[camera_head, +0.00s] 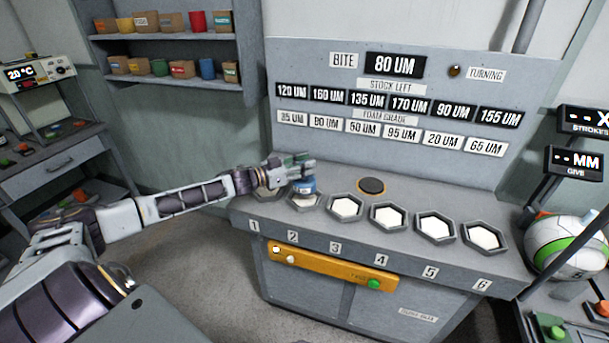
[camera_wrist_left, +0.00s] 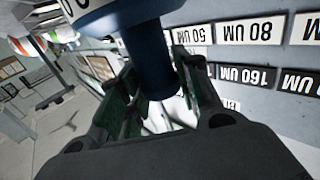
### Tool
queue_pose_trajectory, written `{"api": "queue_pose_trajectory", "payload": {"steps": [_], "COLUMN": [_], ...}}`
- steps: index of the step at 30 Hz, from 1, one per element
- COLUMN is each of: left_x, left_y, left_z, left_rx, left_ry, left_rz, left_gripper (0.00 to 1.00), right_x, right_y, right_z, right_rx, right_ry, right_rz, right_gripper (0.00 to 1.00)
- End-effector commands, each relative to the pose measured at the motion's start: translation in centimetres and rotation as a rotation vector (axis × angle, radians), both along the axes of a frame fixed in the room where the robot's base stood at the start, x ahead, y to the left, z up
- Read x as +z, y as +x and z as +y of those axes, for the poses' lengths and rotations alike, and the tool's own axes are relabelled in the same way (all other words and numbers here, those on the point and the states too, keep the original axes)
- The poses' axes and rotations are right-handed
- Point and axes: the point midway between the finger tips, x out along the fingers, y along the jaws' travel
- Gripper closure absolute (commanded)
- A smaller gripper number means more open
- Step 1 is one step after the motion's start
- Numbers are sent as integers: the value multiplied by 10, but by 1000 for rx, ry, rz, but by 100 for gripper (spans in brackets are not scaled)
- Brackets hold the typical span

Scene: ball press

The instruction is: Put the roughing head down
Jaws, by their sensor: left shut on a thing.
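The roughing head (camera_head: 304,187) is a small blue piece with a white band, at the left end of the bench in the head view. My left gripper (camera_head: 297,165) is shut on it, with the arm reaching in from the left. In the left wrist view the blue shaft of the roughing head (camera_wrist_left: 148,55) stands between the green-padded fingers, with a pale disc at its end. The roughing head is over or in the hexagonal holder above label 2 (camera_head: 306,203); I cannot tell whether it touches. My right gripper is not in view.
Several hexagonal holders with white insides line the bench, such as the one above label 3 (camera_head: 346,207). A dark round pad (camera_head: 372,185) lies behind them. The display panel (camera_head: 400,75) rises behind. A white and green ball (camera_head: 560,243) is at the right.

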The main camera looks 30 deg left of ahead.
Motion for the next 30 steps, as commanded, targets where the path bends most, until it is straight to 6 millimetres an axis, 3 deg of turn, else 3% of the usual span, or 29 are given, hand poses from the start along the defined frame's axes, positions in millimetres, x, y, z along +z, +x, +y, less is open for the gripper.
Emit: {"api": "queue_pose_trajectory", "payload": {"steps": [7,19,30], "left_x": [-1,-33,-34], "left_y": [1,1,1], "left_z": [0,0,0], "left_rx": [0,0,-1], "left_ry": [-2,-2,-1], "left_rz": [-5,-6,-5], "left_gripper": [100,100,100], "right_x": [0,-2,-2], "right_y": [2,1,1], "right_z": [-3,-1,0], "right_rx": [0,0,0], "right_ry": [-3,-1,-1], "right_rz": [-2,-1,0], "right_gripper": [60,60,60]}}
